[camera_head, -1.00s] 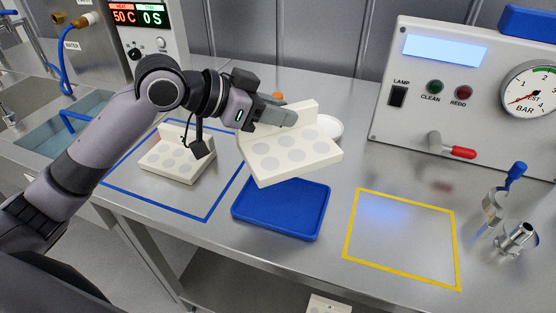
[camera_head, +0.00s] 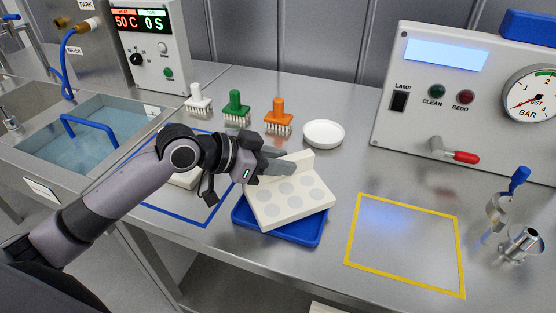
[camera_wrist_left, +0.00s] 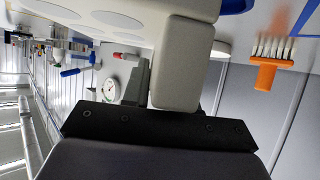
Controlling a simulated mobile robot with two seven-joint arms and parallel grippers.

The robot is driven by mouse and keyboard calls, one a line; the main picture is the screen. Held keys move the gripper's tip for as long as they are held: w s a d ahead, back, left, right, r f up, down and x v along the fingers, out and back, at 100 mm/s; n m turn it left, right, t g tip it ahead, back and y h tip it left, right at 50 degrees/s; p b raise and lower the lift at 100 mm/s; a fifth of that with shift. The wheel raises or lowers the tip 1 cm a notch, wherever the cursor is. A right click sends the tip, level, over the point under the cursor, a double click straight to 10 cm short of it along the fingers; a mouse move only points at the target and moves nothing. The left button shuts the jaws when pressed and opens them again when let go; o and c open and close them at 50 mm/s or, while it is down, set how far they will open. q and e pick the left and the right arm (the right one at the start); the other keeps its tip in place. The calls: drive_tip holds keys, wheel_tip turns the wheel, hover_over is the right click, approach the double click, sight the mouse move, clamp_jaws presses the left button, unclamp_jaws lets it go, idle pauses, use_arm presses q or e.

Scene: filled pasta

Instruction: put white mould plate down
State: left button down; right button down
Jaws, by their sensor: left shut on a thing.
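My left gripper (camera_head: 280,166) is shut on the upright back edge of a white mould plate (camera_head: 291,202) with several round grey recesses. The plate is tilted a little and lies over the blue tray (camera_head: 305,233), covering most of it; I cannot tell whether they touch. In the left wrist view the held plate (camera_wrist_left: 183,62) fills the top middle, between the fingers. A second white mould plate (camera_head: 186,179) is mostly hidden behind my left arm, inside the blue outline (camera_head: 190,217). My right gripper is not in view.
White (camera_head: 198,103), green (camera_head: 237,108) and orange (camera_head: 279,117) brushes and a round white dish (camera_head: 323,133) stand behind the plate. The yellow outlined square (camera_head: 405,244) is empty. Metal fittings (camera_head: 520,243) stand at right, before the control box (camera_head: 440,95). A water basin (camera_head: 100,138) is at left.

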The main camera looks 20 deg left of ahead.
use_arm(q)
drive_tip(key=shift+f, duration=0.45)
drive_tip(key=c, duration=0.9)
unclamp_jaws()
drive_tip(key=shift+f, duration=0.1)
drive_tip(key=shift+r, duration=0.25)
drive_tip(key=shift+r+b+v, duration=0.15)
drive_tip(key=shift+b+v, duration=0.1)
drive_tip(key=shift+v, duration=2.85)
drive_tip(key=shift+r+b+v, duration=0.1)
drive_tip(key=shift+b+v, duration=0.1)
drive_tip(key=shift+v, duration=2.85)
drive_tip(key=shift+w+d, duration=0.1)
